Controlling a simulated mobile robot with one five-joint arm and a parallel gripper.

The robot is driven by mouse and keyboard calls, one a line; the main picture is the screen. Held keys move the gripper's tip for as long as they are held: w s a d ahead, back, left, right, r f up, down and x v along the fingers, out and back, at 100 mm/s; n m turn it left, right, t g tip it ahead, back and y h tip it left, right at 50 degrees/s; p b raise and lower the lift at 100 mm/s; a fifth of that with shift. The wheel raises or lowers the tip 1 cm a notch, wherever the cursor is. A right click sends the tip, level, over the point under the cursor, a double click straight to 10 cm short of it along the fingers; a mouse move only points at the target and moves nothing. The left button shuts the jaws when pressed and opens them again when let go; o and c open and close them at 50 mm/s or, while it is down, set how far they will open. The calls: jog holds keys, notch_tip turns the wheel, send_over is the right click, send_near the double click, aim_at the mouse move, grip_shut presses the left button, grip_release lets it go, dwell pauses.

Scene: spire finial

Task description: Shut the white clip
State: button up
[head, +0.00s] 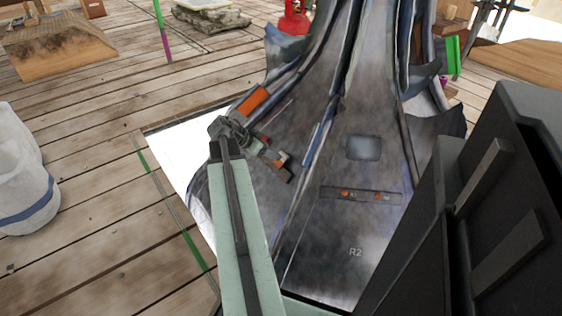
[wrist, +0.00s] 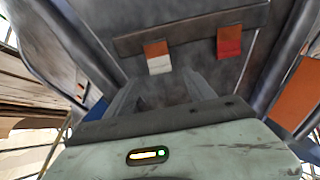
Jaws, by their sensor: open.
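The white clip (wrist: 159,65) sits on a dark strip (wrist: 190,31) on the grey spire face, with an orange piece above its white part. I cannot tell from the pictures how far its flap stands out. A red clip (wrist: 229,43) is on the same strip to its right. My gripper (wrist: 163,92) is open and empty, just below the white clip in the wrist view and apart from it. In the head view my gripper (head: 268,150) is close to the left spire face, and it partly hides the strip and clips there.
An orange patch (head: 253,100) is above my gripper. Open plank floor (head: 100,190) lies between bucket and spire.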

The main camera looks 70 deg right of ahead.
aim_at(283, 155)
jog(key=b+x, duration=0.5)
jog(key=x, duration=0.3)
jog(key=shift+r, duration=0.1)
grip_shut()
jog(key=shift+d+r+y+p, duration=0.1)
jog(key=shift+r+y+p, duration=0.15)
jog(key=shift+p, duration=0.3)
jog(key=shift+s+d+f+t+y, duration=0.1)
jog(key=shift+f+t+y, duration=0.15)
jog(key=shift+t, duration=0.15)
jog(key=shift+f, duration=0.15)
